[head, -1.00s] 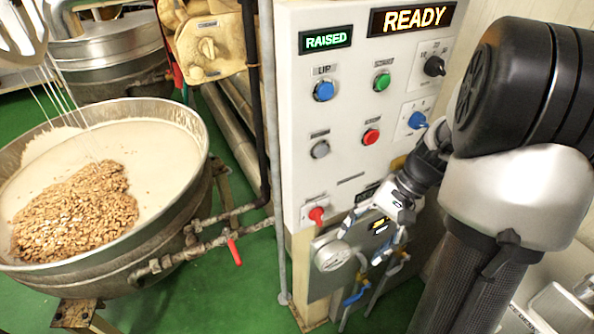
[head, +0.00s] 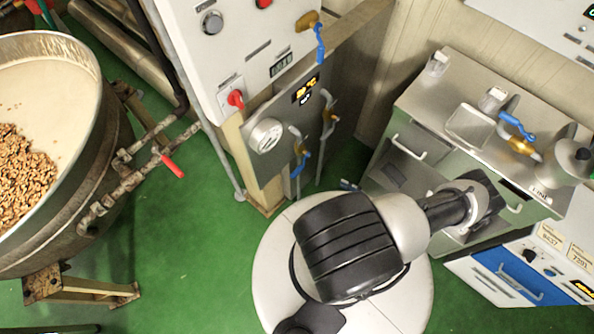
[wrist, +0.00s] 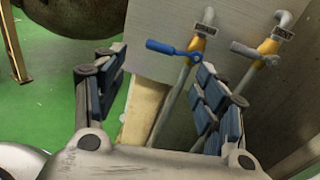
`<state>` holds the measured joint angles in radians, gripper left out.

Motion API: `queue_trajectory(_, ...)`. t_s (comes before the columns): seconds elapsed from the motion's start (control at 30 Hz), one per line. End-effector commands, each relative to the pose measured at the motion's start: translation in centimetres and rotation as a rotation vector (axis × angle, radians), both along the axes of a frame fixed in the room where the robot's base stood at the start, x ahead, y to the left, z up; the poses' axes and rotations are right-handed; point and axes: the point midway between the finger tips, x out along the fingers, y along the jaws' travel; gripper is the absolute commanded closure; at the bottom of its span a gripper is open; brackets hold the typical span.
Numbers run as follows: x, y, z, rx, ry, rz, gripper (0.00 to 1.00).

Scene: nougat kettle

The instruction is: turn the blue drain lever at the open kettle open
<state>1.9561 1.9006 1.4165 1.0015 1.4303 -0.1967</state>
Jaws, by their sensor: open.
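The open kettle (head: 88,75) stands at the left of the head view, holding pale mass and nuts. Below the control panel, two pipes carry small valves; the nearer has a blue lever (head: 303,160). In the wrist view, a blue lever (wrist: 172,47) points left from a yellow valve, and a greyer lever (wrist: 253,50) sits on the valve to its right. No touch shows. My arm hides most of the gripper in the head view.
A red lever (head: 172,166) sits on the kettle's pipe. The control panel (head: 200,60) and a steel plate (head: 350,90) stand beside the valves. A steel cabinet (head: 420,115) with another blue lever (head: 515,125) is at right. Green floor is clear between kettle and panel.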

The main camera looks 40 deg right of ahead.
Motion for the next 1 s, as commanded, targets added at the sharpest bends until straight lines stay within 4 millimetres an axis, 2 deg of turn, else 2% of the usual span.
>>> queue_trajectory(0.03, -0.1, 0.6, -0.9, 0.023, -0.015, -0.047, 0.35)
queue_trajectory(0.13, -0.1, 1.2, -1.8, 0.046, -0.032, -0.102, 0.35)
queue_trajectory(0.27, 0.6, 1.5, -2.1, 0.057, -0.040, -0.122, 0.35)
queue_trajectory(0.37, 1.8, 1.6, -2.0, 0.057, -0.040, -0.119, 0.35)
queue_trajectory(1.0, 13.0, 2.6, -2.1, 0.055, -0.037, -0.113, 0.35)
